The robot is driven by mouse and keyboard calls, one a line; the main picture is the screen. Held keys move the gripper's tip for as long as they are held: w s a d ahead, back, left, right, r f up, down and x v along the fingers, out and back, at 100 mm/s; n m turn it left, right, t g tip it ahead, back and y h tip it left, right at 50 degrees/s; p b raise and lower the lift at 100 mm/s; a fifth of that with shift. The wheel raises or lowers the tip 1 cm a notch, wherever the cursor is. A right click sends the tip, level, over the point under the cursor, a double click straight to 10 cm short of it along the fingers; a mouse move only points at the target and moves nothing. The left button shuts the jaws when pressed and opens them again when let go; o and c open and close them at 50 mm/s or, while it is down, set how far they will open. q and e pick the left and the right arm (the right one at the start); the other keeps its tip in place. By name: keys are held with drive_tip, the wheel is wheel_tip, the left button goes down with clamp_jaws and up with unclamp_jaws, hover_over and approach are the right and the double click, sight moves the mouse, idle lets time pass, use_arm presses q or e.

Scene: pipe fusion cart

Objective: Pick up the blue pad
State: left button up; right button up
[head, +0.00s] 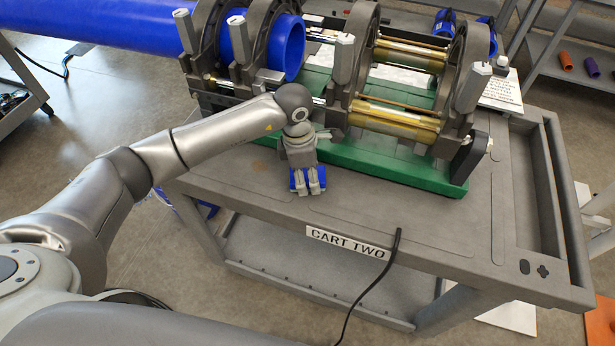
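The blue pad (294,180) is small and sits at the front left of the grey cart top, in front of the green base of the fusion machine. My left gripper (308,188) reaches down over it, and its fingers cover part of the pad. Blue shows on both sides of the fingers. I cannot tell whether the fingers are closed on the pad or only over it, or whether the pad is touching the cart. My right gripper is not in view.
The pipe fusion machine (400,125) with its clamps stands on the green base (395,163) just behind the gripper. A large blue pipe (110,25) enters from the left. A black cable (372,282) hangs over the front edge by the "CART TWO" label (348,243). The cart's front right is clear.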

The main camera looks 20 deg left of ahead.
use_arm(q)
drive_tip(key=shift+f, duration=0.15)
drive_tip(key=shift+c, duration=1.3)
drive_tip(key=shift+r+p, duration=0.35)
drive_tip(key=shift+p, duration=0.25)
wheel_tip(320, 180, up, 2)
drive_tip(key=shift+w+a+r+b, duration=0.1)
drive_tip(key=shift+w+b, duration=0.05)
drive_tip(key=shift+b, duration=0.9)
drive_tip(key=s+d+r+b, duration=0.3)
drive_tip(key=s+d+r, duration=0.4)
drive_tip(key=s+r, duration=0.3)
drive_tip(key=shift+s+r, duration=0.35)
drive_tip(key=shift+s, duration=0.8)
drive_tip(key=shift+d, duration=0.1)
